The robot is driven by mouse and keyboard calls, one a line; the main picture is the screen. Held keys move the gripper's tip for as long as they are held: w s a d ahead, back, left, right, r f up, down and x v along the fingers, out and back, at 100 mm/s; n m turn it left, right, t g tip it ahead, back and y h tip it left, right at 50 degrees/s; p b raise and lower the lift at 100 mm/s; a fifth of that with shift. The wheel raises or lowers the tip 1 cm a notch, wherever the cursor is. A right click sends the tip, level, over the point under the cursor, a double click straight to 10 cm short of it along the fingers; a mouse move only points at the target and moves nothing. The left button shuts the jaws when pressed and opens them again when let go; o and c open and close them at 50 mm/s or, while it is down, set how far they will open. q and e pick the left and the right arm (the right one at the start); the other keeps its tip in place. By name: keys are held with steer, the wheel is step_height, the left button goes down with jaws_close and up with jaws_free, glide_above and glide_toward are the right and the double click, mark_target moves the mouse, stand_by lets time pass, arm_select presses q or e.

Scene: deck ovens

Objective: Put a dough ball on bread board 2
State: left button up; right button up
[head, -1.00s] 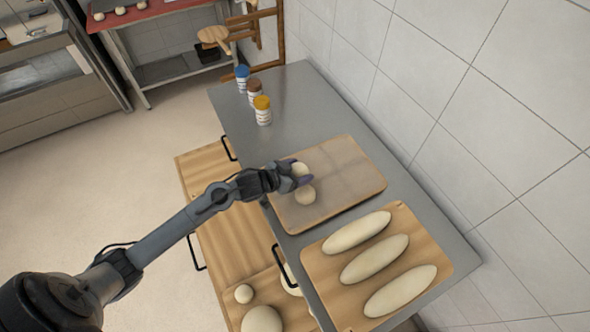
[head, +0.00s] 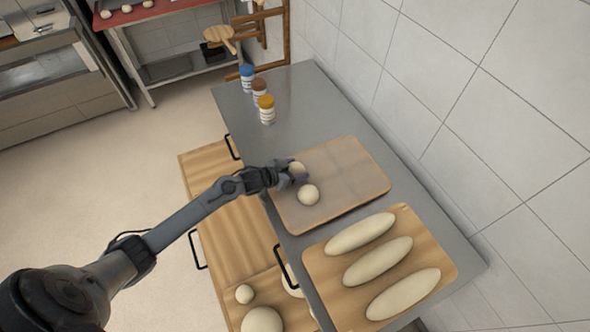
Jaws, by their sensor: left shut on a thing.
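My left gripper (head: 292,177) reaches in from the left over the near-left part of a wooden board (head: 350,171) with a greyish middle. It is shut on a pale dough ball (head: 297,168), which its fingers partly hide. I cannot tell whether this ball touches the board. A second dough ball (head: 308,195) rests on the same board, just below the gripper in the picture and apart from it. Another board (head: 324,285) to the lower right carries three long loaves (head: 378,261). No label shows which board is number 2. My right gripper is out of view.
Three capped jars (head: 267,110) stand on the far end of the grey counter (head: 300,105). Below the counter, a wooden surface (head: 215,205) holds more dough balls (head: 261,320) at the bottom. A tiled wall (head: 450,90) bounds the counter's right side.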

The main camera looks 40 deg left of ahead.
arm_select(q)
steer(key=shift+f, duration=0.1)
steer(key=o, duration=1)
steer(key=shift+o, duration=0.2)
steer(key=shift+s+r, duration=0.2)
steer(key=p+v, duration=0.1)
steer(key=v, duration=0.9)
steer(key=shift+s+r+p, duration=0.1)
steer(key=shift+s+p, duration=0.25)
steer(key=shift+s, duration=0.3)
steer(key=s+d+r+g+y, duration=0.1)
steer(key=s+d+g, duration=0.3)
steer(key=s+d, duration=0.3)
steer(key=s+d+r+g+y, duration=0.1)
steer(key=s+d+g, duration=0.3)
steer(key=s+d, duration=0.4)
steer(key=s+r, duration=0.1)
steer(key=s, duration=0.5)
steer(key=shift+s+d+n+y, duration=0.3)
